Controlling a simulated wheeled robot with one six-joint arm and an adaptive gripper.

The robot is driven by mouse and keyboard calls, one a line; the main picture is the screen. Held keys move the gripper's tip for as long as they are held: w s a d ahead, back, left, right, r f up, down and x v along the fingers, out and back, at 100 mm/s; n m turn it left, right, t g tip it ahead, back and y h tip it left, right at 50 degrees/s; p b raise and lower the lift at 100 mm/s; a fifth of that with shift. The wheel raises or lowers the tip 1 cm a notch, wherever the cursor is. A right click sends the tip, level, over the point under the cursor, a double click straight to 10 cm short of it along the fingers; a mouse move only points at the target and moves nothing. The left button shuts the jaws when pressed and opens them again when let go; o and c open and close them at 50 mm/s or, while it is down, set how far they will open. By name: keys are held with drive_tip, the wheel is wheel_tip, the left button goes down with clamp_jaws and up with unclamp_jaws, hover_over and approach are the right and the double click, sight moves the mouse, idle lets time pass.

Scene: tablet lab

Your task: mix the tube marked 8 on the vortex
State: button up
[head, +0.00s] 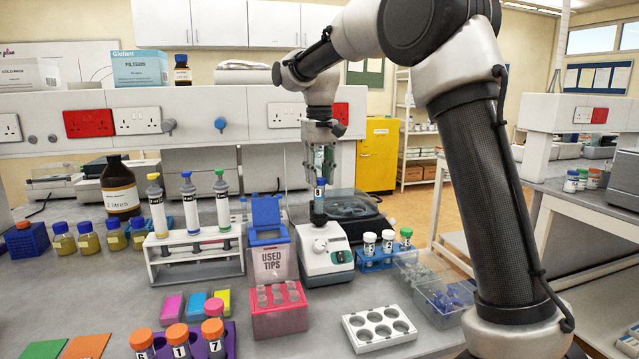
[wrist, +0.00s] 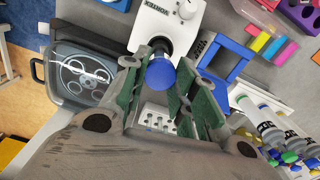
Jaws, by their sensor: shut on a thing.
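The tube marked 8 (head: 320,192) has a blue cap and hangs upright in the head view, with its label facing the camera. My gripper (head: 321,166) is shut on it from above. In the wrist view the blue cap (wrist: 161,73) sits between the green-padded fingers of my gripper (wrist: 160,88). The white vortex (head: 326,256) stands on the bench directly below, and its body also shows in the wrist view (wrist: 170,22). The tube's lower end is at or just above the dark cup (head: 318,213) of the vortex; I cannot tell whether it touches.
A blue rack (head: 378,263) with capped tubes stands right of the vortex. The used-tips bin (head: 273,264) stands close on its left, with a pipette stand (head: 195,262) beyond. A dark lidded machine (head: 350,212) is behind. A white holed rack (head: 380,329) and purple tube rack (head: 230,340) are in front.

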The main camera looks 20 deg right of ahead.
drive_tip(key=shift+f, duration=0.1)
drive_tip(key=shift+f, duration=0.8)
drive_tip(key=shift+f, duration=0.45)
idle(2.4)
idle(1.7)
drive_tip(key=shift+r, duration=2.55)
drive_tip(key=shift+c, duration=0.4)
